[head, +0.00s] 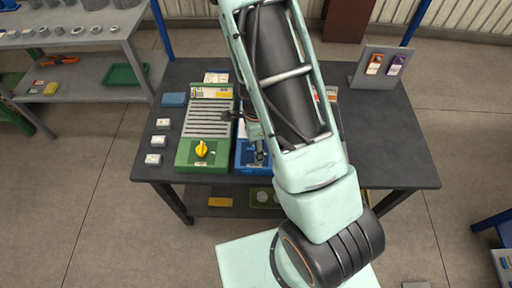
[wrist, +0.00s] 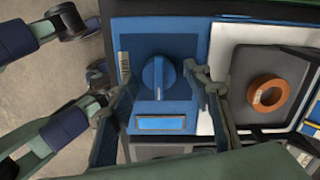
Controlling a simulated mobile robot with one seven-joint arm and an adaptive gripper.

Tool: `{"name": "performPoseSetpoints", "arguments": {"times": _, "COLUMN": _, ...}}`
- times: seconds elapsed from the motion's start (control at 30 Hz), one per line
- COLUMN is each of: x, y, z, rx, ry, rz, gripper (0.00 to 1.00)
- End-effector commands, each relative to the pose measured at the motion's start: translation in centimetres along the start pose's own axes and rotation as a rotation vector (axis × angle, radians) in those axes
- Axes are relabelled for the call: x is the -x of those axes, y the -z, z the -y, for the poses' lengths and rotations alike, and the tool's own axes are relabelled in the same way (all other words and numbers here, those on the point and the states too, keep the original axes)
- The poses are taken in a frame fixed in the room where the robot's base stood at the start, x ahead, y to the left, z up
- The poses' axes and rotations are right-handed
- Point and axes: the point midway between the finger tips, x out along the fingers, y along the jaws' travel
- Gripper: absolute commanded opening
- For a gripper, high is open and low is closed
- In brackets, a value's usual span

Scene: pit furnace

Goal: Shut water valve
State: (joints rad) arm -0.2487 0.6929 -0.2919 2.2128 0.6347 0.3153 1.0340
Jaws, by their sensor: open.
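A blue box (wrist: 180,30) carries a round blue knob (wrist: 157,78) with a raised ridge that runs nearly up and down in the wrist view. A pale blue label window (wrist: 161,123) sits below the knob. In the head view the blue box (head: 243,162) is mostly hidden by my arm, and the knob cannot be made out there.
A green panel (head: 185,155) with a yellow knob (head: 202,149) stands left of the blue box on the dark table (head: 385,150). A copper-coloured ring (wrist: 268,95) lies on a grey plate right of the box. A sign stand (head: 376,68) is at the back right; the right table half looks clear.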

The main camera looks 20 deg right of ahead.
Motion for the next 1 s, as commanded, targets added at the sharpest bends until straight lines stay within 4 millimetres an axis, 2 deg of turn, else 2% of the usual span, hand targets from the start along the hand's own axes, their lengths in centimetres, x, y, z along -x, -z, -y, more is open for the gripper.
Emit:
{"name": "performPoseSetpoints", "arguments": {"times": 0.07, "x": 0.03, "y": 0.00, "z": 0.01, "rx": 0.000, "ry": 0.000, "rz": 0.000, "gripper": 0.45}}
{"name": "performPoseSetpoints", "arguments": {"times": 0.47, "x": 0.05, "y": 0.00, "z": 0.00, "rx": 0.000, "ry": 0.000, "rz": 0.000, "gripper": 0.04}}
{"name": "performPoseSetpoints", "arguments": {"times": 0.77, "x": 0.01, "y": -0.01, "z": 0.03, "rx": 0.042, "ry": 0.000, "rz": 0.000, "gripper": 0.04}}
{"name": "performPoseSetpoints", "arguments": {"times": 1.0, "x": -0.04, "y": -0.01, "z": 0.12, "rx": 0.185, "ry": 0.001, "rz": 0.001, "gripper": 0.04}}
